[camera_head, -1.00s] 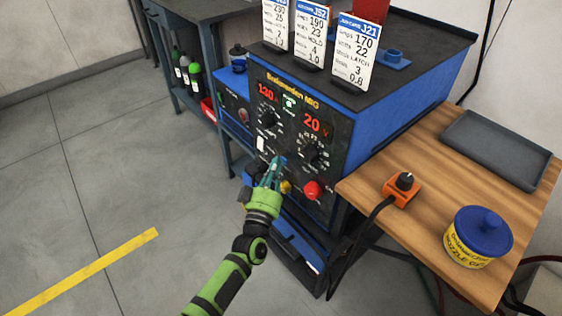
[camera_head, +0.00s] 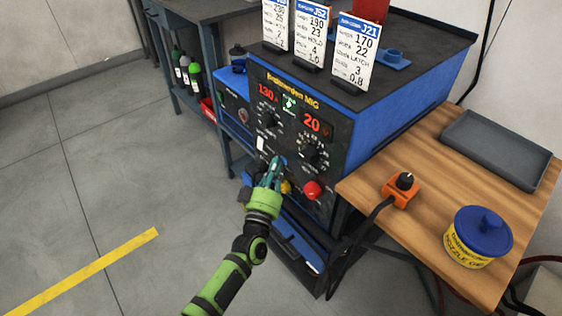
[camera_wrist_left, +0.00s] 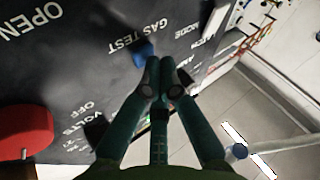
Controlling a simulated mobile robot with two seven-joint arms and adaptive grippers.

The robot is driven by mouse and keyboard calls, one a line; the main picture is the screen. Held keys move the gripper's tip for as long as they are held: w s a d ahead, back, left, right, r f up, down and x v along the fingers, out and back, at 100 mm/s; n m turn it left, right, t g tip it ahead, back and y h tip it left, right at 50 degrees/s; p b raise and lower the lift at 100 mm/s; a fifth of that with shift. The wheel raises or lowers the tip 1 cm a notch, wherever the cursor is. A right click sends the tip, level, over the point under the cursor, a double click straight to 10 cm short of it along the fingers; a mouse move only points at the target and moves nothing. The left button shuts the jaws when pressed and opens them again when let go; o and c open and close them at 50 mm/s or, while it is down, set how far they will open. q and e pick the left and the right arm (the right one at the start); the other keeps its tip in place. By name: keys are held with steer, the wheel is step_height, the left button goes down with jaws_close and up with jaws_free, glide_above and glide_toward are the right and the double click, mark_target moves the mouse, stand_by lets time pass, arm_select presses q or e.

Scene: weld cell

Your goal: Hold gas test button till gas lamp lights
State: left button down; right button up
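The blue gas test button (camera_wrist_left: 142,53) sits on the dark panel below the GAS TEST lettering in the left wrist view. In the head view it is a small blue spot (camera_head: 284,160) at my fingertips. My left gripper (camera_wrist_left: 161,64) has its fingers together, with nothing seen between them. Its tips are right beside the button; I cannot tell whether they press it. The gripper also shows in the head view (camera_head: 277,163) in front of the welder panel (camera_head: 328,178). A small green light (camera_head: 290,103) glows between the displays; its label is unreadable. My right gripper is out of view.
A red knob (camera_head: 313,190) and a yellow part (camera_head: 286,187) are close to the gripper.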

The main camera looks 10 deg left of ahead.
arm_select(q)
steer(key=shift+s, duration=0.1)
stand_by(0.3)
steer(key=shift+s+a+p, duration=0.45)
steer(key=shift+s+a, duration=0.05)
steer(key=shift+s, duration=0.1)
steer(key=shift+s+a, duration=0.1)
steer(key=s+a+p, duration=0.1)
steer(key=s, duration=0.1)
steer(key=s+a+p, duration=0.1)
steer(key=a, duration=0.1)
steer(key=shift+s, duration=0.35)
steer(key=shift+f, duration=0.1)
